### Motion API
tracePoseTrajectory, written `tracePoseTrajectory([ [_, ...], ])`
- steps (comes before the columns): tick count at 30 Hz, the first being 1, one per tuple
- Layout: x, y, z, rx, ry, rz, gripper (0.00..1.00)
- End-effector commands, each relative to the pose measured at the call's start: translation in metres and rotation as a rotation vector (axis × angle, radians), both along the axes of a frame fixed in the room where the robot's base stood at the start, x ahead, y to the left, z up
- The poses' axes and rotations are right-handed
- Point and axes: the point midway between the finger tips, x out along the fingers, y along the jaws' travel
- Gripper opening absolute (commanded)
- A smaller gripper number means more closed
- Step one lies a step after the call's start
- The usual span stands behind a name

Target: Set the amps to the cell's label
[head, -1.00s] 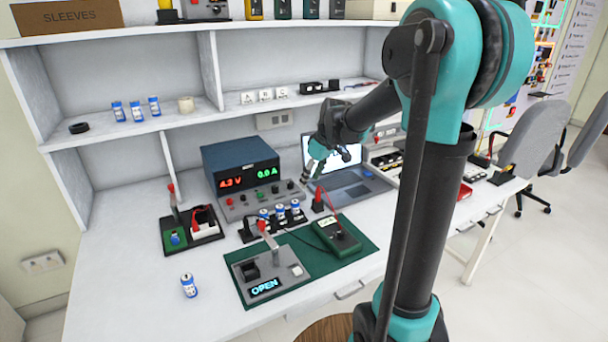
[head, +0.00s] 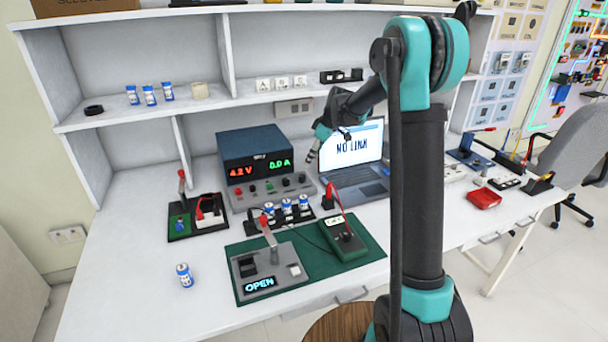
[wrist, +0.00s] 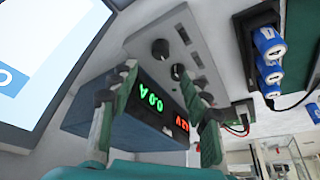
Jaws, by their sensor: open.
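The power supply (head: 248,158) stands on the bench, with a red 4.2 V readout and a green 0.0 A readout (head: 279,163). Its grey front panel carries several knobs and sockets. My gripper (head: 312,156) is in the air near the panel's right end, in front of the laptop. In the wrist view my gripper (wrist: 155,97) is open and empty, its fingers apart, with two dark knobs (wrist: 160,48) beyond the tips. Three blue-and-white cells (head: 287,207) stand in a black holder, and a loose cell (head: 185,275) stands at the front left. Their label text is too small to read.
The laptop (head: 355,160) shows "NO LINK". A green mat (head: 315,268) bears a grey fixture (head: 268,270) reading OPEN and a green meter (head: 343,237). A black tray (head: 210,222) stands left.

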Motion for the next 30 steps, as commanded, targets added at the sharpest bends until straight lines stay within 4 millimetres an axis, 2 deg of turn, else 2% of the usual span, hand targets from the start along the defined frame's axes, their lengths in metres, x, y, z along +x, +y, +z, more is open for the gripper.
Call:
tracePoseTrajectory([
  [3,0.004,0.01,-0.023,0.0,0.0,0.002,0.47],
  [9,0.009,0.022,-0.057,0.0,0.001,0.0,0.47],
  [15,0.012,0.031,-0.079,0.0,0.0,0.001,0.47],
  [27,0.013,0.033,-0.086,0.0,0.0,0.0,0.47],
  [28,0.013,0.033,-0.086,0.0,0.0,0.0,0.46],
  [30,0.013,0.033,-0.086,0.0,0.0,0.0,0.37],
])
